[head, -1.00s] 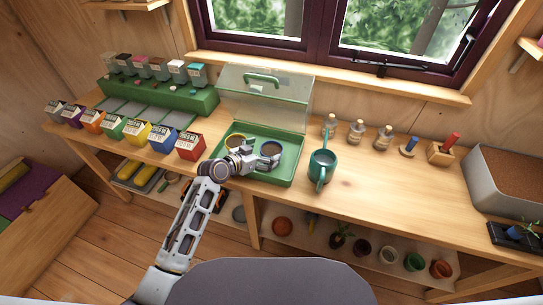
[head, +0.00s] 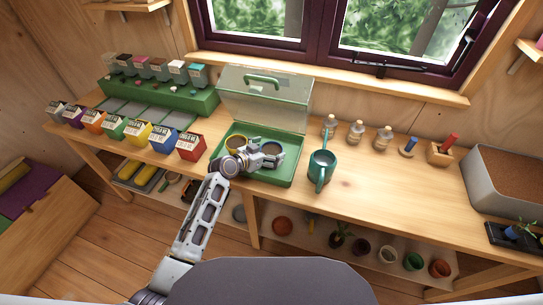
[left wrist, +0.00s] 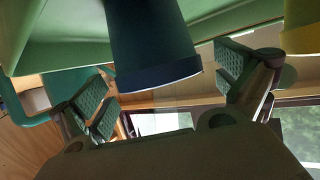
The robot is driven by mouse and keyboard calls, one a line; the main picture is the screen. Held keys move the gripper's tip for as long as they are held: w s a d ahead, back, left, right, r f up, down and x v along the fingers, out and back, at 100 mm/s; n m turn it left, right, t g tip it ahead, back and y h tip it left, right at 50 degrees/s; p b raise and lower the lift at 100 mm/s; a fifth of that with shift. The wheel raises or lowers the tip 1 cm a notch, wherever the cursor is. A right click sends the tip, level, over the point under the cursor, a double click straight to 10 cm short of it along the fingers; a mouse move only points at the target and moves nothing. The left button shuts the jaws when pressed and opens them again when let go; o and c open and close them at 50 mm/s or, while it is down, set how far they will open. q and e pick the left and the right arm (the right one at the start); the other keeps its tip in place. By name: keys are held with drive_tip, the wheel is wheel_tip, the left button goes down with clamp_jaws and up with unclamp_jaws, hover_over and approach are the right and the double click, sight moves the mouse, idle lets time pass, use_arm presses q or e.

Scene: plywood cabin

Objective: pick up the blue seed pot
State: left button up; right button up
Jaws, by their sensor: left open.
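The blue seed pot (head: 271,146) stands in the green propagator tray (head: 243,176), partly hidden by my left gripper. My left gripper (head: 268,157) is open at the near side of the pot in the head view. In the left wrist view the dark blue pot (left wrist: 152,45) comes down from the top, between the two spread green-padded fingers (left wrist: 168,90). Gaps show on both sides of it, and I cannot tell whether either finger touches. My right gripper is not in view.
A yellow pot (head: 235,143) stands left of the blue pot in the same tray. The clear lid (head: 264,98) stands open behind. A teal watering can (head: 321,168) is right of the tray. Seed packets (head: 190,147) line the bench to the left.

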sight(272, 151)
use_arm(q)
drive_tip(key=shift+w+d+f, duration=0.25)
drive_tip(key=shift+w+d, duration=0.25)
drive_tip(key=c, duration=1.3)
drive_tip(key=shift+r, duration=0.1)
drive_tip(key=shift+r+b, duration=0.3)
drive_tip(key=shift+r, duration=4.65)
